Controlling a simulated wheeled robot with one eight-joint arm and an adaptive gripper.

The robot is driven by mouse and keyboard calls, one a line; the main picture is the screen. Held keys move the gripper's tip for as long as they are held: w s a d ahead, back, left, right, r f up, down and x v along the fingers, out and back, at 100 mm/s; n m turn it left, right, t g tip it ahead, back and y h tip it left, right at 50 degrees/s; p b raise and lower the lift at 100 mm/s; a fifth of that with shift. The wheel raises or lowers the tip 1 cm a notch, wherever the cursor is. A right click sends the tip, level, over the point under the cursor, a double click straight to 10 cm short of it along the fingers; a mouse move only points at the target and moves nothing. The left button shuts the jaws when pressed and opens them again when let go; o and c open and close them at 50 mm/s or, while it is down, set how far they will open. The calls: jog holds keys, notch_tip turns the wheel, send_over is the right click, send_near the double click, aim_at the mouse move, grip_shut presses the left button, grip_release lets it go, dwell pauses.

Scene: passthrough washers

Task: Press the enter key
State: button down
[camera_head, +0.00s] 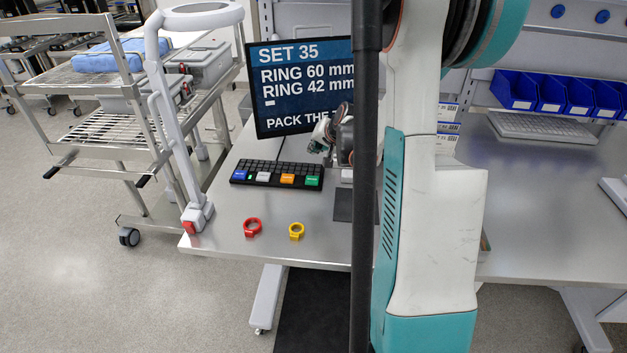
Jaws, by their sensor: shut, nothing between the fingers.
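A black keyboard (275,168) lies on the grey bench in front of the monitor. Along its front edge are larger coloured keys: a blue key (239,174), a white key (263,177), an orange key (287,179) and a green key (312,181). Their labels are too small to read, so I cannot tell which is enter. My gripper (322,139) is shut and empty. It shows above the keyboard's right end, in front of the monitor, apart from the keys in the picture. My arm hides what lies right of it.
A red ring (252,235) and a yellow ring (297,236) lie near the front edge. A white arched stand (158,90) rises at left, beside a metal cart (110,125).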

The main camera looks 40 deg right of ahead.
aim_at(315, 179)
jog(key=shift+f, duration=0.1)
notch_tip(315, 179, down, 9)
jog(key=b, duration=0.6)
jog(key=shift+r, duration=0.2)
dwell(1.3)
jog(key=shift+f+b, duration=0.4)
jog(key=shift+b, duration=0.15)
jog(key=shift+f+b, duration=0.45)
dwell(0.5)
jog(key=shift+r, duration=0.1)
jog(key=shift+r+p, duration=0.6)
jog(key=shift+r, duration=0.2)
